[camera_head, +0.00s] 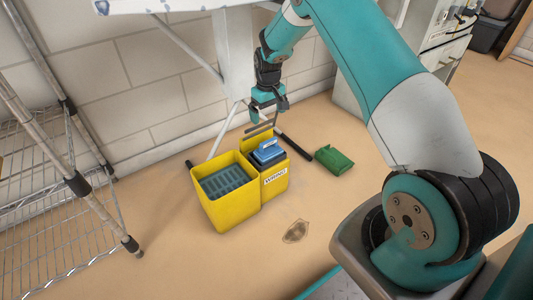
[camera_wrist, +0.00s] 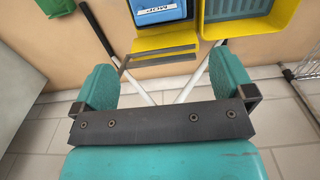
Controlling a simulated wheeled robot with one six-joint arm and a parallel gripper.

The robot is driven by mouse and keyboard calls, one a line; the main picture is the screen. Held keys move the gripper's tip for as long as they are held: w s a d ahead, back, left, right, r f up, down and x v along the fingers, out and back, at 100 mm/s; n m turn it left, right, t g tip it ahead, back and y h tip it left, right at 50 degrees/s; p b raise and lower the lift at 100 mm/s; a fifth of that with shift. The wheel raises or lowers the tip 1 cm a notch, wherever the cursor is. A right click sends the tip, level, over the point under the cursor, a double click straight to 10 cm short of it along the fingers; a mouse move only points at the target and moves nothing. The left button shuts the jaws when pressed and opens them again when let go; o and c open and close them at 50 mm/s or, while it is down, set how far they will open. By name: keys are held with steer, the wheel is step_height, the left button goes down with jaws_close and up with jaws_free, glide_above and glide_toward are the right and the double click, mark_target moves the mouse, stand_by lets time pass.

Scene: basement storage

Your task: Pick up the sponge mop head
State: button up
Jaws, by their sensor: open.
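A blue block with a white label, seemingly the sponge mop head (camera_head: 267,151), sits on a dark base in the smaller right compartment of a yellow bucket (camera_head: 232,212). In the wrist view the blue block (camera_wrist: 158,13) is cut off by the top edge. My gripper (camera_head: 267,108) hangs above and behind the bucket, below the white table, apart from the block. In the wrist view its teal fingers (camera_wrist: 165,82) stand wide apart with nothing between them. The block's underside is hidden.
A grey-blue grate (camera_head: 224,181) fills the bucket's left compartment. A wire shelf rack (camera_head: 55,220) stands at left. White table legs (camera_head: 222,135) stand behind the bucket. A brown stain (camera_head: 296,231) marks otherwise clear floor in front.

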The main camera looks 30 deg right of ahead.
mark_target(269, 140)
step_height(269, 140, down, 10)
steer(key=b, duration=0.4)
steer(key=shift+b, duration=0.3)
steer(key=f+b, duration=0.4)
steer(key=f, duration=0.1)
steer(key=shift+w+d+f, duration=0.1)
steer(key=shift+d+f, duration=0.05)
steer(key=shift+d, duration=0.05)
steer(key=c, duration=1)
steer(key=shift+o, duration=0.2)
steer(key=shift+r, duration=0.2)
step_height(269, 140, up, 10)
steer(key=p, duration=0.5)
steer(key=shift+f+p, duration=0.1)
steer(key=shift+p, duration=0.3)
